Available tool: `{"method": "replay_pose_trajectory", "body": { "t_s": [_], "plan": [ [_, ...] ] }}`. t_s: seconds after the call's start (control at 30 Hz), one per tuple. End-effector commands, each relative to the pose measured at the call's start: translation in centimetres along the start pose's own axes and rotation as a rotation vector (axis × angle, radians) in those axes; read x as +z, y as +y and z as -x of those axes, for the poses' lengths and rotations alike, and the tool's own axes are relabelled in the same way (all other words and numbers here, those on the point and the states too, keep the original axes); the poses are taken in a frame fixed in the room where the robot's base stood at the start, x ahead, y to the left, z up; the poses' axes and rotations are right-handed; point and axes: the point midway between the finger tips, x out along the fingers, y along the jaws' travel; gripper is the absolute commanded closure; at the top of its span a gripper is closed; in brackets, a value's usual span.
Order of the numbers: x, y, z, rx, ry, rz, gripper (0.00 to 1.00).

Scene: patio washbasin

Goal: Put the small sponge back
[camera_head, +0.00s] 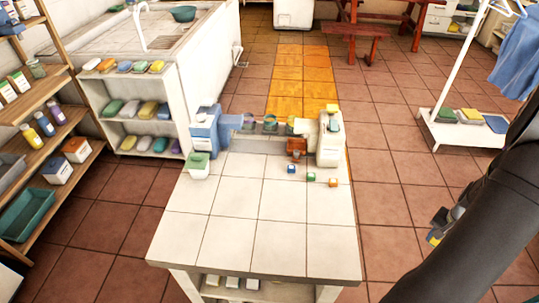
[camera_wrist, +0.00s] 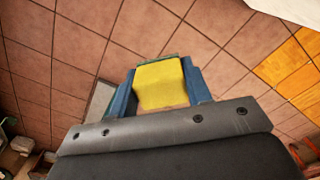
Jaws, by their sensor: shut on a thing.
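My gripper (camera_wrist: 160,88) is shut on a yellow sponge (camera_wrist: 160,82) with a thin green layer along its far edge. The blue fingers press on its left and right sides. In the head view my gripper (camera_head: 439,226) is at the right, over the tiled floor and well clear of the white table, with a bit of the yellow sponge (camera_head: 434,238) showing at its tip. My dark arm hides part of the floor there.
The white tiled table (camera_head: 255,225) has a clear front. Three small blocks (camera_head: 311,177), a white green-topped box (camera_head: 199,166) and a blue box (camera_head: 204,130) stand towards its back. Sponges lie on the white shelf (camera_head: 150,104) at left. A low white stand (camera_head: 455,134) at right holds folded coloured items.

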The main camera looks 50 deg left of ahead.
Motion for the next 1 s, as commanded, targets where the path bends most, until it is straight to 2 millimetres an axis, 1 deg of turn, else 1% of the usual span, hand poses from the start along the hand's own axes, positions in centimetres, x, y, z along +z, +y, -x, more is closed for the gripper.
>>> {"method": "replay_pose_trajectory", "body": {
  "t_s": [0.17, 0.2, 0.27, 0.3, 0.33, 0.47, 0.5, 0.67, 0.7, 0.77, 0.8, 1.0],
  "plan": [
    [-1.0, -5.5, 1.2, 0.0, 0.003, 0.078, 0.84],
    [-1.1, -7.2, 1.5, 0.0, 0.003, 0.101, 0.84],
    [-1.2, -9.8, 2.1, 0.0, 0.003, 0.134, 0.84],
    [-1.2, -11.5, 2.4, 0.0, 0.003, 0.156, 0.84],
    [-1.2, -12.7, 2.7, -0.001, 0.004, 0.172, 0.84],
    [-0.6, -18.4, 4.0, -0.001, 0.004, 0.244, 0.84],
    [-0.2, -20.1, 4.4, -0.001, 0.004, 0.266, 0.84],
    [1.7, -26.9, 6.1, -0.001, 0.004, 0.354, 0.84],
    [2.4, -28.5, 6.5, -0.001, 0.004, 0.376, 0.84],
    [3.4, -30.9, 7.2, -0.001, 0.003, 0.408, 0.84],
    [4.2, -32.5, 7.6, -0.001, 0.004, 0.429, 0.84],
    [7.9, -39.4, 9.4, -0.001, 0.004, 0.523, 0.84]
  ]
}}
